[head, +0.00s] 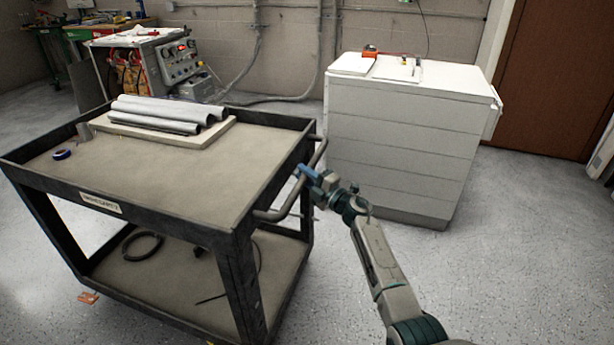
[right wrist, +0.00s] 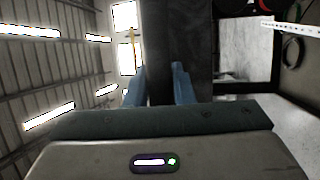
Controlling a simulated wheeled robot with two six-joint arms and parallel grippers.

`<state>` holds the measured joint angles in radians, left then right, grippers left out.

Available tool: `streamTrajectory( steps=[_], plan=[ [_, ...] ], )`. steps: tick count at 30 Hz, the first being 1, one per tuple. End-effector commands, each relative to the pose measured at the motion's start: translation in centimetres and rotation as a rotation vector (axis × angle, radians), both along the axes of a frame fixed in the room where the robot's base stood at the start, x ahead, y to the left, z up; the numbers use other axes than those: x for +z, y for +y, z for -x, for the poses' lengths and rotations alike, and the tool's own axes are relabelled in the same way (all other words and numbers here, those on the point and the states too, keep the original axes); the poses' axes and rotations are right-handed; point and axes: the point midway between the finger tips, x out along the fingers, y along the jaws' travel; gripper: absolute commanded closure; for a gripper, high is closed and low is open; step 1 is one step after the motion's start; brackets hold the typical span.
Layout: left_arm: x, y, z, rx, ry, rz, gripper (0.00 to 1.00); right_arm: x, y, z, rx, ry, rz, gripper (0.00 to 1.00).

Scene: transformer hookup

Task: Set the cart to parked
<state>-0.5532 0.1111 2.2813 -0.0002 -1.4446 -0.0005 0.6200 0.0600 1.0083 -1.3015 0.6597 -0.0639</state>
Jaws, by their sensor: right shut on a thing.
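The cart (head: 200,222) is a dark two-shelf trolley with a tan top, standing at the left and middle of the head view. Its tubular push handle (head: 275,214) sticks out at its right end. My right gripper (head: 305,174) is at this handle and shut on it. In the right wrist view the blue fingers (right wrist: 160,85) stand on either side of a dark upright bar. An orange piece (head: 89,297) shows on the floor by the cart's lower left corner. My left gripper is out of view.
Grey rolls (head: 165,113) lie on a board on the cart top, with a blue tape ring (head: 62,154). A white cabinet (head: 400,140) stands close to the right of the cart. A test unit (head: 155,65) stands behind. The floor at the right is clear.

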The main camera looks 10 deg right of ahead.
Motion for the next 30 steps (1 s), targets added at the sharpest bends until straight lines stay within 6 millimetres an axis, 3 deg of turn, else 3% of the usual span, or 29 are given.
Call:
streamTrajectory(
  steps=[3,4,7,19,30],
  plan=[
    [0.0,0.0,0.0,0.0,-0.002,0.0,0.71,-0.1,0.0,0.0,-0.001,0.002,0.0,1.0],
    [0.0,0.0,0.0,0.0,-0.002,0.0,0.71,-0.1,0.0,0.0,-0.002,0.002,0.0,0.75],
    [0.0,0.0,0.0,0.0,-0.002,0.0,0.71,-0.1,0.0,0.0,-0.001,0.002,0.0,0.57],
    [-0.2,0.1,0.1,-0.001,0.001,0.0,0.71,-0.2,-0.6,0.7,-0.001,0.0,0.0,0.57],
    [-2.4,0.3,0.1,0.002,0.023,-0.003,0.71,-1.5,-4.5,6.4,-0.001,0.002,0.001,0.57]
  ],
)
